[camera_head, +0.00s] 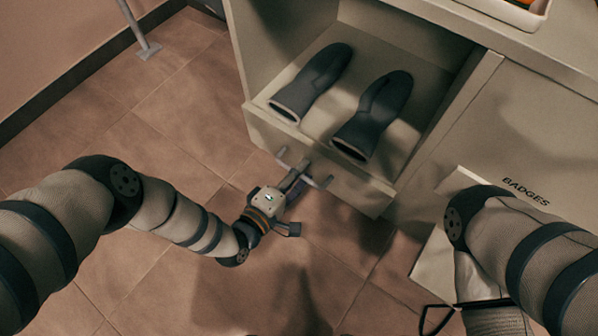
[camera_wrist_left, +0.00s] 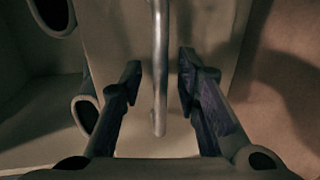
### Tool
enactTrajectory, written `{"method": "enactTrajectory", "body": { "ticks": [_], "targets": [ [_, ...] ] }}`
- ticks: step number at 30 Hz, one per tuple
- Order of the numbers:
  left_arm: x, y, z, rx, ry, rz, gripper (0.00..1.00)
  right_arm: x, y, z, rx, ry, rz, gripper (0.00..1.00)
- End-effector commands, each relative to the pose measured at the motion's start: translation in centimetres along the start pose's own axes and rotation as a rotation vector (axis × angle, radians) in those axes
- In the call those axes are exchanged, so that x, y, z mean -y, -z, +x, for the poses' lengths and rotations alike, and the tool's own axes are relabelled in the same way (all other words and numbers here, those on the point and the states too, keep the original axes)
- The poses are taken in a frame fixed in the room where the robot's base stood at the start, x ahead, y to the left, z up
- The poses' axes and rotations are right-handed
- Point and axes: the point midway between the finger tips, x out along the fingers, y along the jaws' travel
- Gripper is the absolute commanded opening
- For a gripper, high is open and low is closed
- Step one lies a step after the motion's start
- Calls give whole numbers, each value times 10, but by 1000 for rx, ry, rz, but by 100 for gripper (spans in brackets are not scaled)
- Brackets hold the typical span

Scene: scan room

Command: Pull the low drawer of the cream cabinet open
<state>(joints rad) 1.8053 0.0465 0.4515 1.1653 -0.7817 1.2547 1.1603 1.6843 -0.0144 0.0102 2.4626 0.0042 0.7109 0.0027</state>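The cream cabinet (camera_head: 345,25) has an open compartment with the low drawer (camera_head: 350,187) beneath it. The drawer front carries a metal bar handle (camera_head: 319,182), which also shows in the left wrist view (camera_wrist_left: 159,70). My left gripper (camera_head: 294,180) is at this handle, in front of the drawer. In the left wrist view, the left gripper (camera_wrist_left: 159,80) has its fingers apart, one on each side of the bar, with a visible gap on both sides. My right gripper does not show; only part of that arm is in view at the right.
A cabinet panel marked BADGES (camera_head: 540,150) is at the right, near my right arm. A tray (camera_head: 515,12) sits on the top.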

Motion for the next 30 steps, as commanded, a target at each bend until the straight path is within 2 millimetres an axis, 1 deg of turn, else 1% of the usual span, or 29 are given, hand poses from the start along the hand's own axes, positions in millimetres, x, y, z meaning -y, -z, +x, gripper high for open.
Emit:
{"method": "enactTrajectory", "body": {
  "ticks": [2,3,6,15,17,20,23,26,30],
  "targets": [
    [0,0,0,0,0,0,30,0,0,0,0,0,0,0],
    [0,0,0,0,0,0,21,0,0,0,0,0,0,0],
    [0,0,0,0,0,0,0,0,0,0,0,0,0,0],
    [0,0,-2,0,0,0,0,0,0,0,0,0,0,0],
    [1,0,-5,-1,0,0,0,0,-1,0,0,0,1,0],
    [3,0,-14,-1,2,-1,0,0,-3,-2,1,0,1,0],
    [6,0,-30,-1,3,-2,0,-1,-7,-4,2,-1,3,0],
    [9,0,-53,-2,3,-2,0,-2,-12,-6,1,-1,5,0],
    [16,0,-89,-2,3,-1,0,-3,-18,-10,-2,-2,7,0]
  ]
}}
